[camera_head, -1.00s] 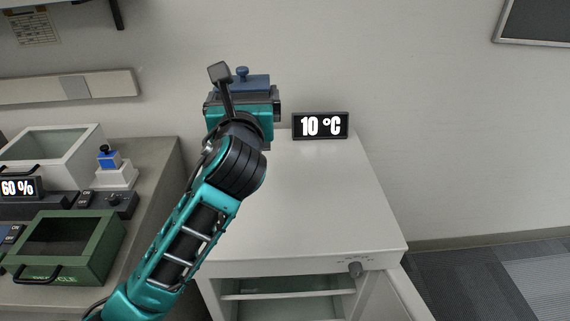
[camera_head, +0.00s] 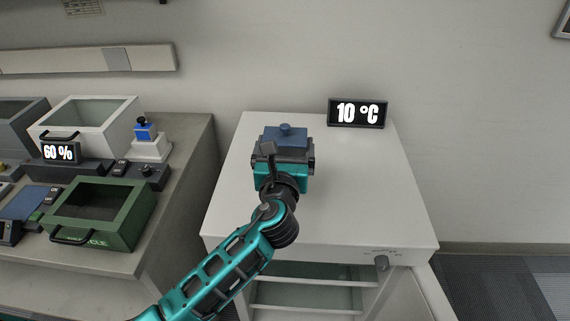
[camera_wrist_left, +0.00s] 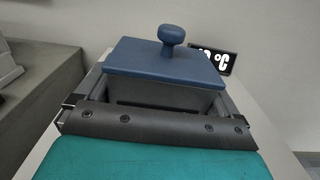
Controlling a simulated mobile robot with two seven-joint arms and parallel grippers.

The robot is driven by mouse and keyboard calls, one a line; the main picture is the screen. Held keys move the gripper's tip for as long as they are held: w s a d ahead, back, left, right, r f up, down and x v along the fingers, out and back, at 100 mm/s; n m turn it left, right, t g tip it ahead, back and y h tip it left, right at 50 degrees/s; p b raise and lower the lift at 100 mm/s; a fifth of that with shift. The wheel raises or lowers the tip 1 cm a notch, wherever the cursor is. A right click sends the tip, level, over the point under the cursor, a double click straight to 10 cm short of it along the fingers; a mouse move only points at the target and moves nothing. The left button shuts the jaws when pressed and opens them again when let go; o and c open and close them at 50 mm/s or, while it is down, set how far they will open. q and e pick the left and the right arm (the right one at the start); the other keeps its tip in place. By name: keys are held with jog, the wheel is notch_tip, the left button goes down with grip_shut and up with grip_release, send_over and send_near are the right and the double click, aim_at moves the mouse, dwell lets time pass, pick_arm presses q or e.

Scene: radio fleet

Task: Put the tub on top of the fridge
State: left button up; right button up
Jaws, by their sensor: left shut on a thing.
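The tub (camera_wrist_left: 160,95) is a dark grey box with a flat blue lid and a round blue knob. My left gripper (camera_head: 283,152) is shut on the tub, with its jaws along the tub's sides. The tub's blue lid (camera_head: 284,136) shows just beyond the gripper in the head view. Gripper and tub are over the left part of the white top of the fridge (camera_head: 350,200). The tub's underside is hidden, so I cannot tell whether it touches the top. My right gripper is not in view.
A black "10 °C" display (camera_head: 357,113) stands at the back of the fridge top. The fridge door is open at the front, showing shelves. Left is a grey counter (camera_head: 185,170) with a green bin (camera_head: 100,213), a white bin (camera_head: 90,118) and a "60 %" display (camera_head: 61,152). The right of the fridge top is clear.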

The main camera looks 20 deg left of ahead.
pick_arm(q)
jog(key=shift+f+b, duration=0.7)
jog(key=shift+f, duration=1.25)
jog(key=shift+f, duration=0.15)
jog(key=o, duration=0.8)
jog(key=shift+s, duration=0.2)
jog(key=v, duration=0.7)
jog(key=shift+s+d, duration=0.1)
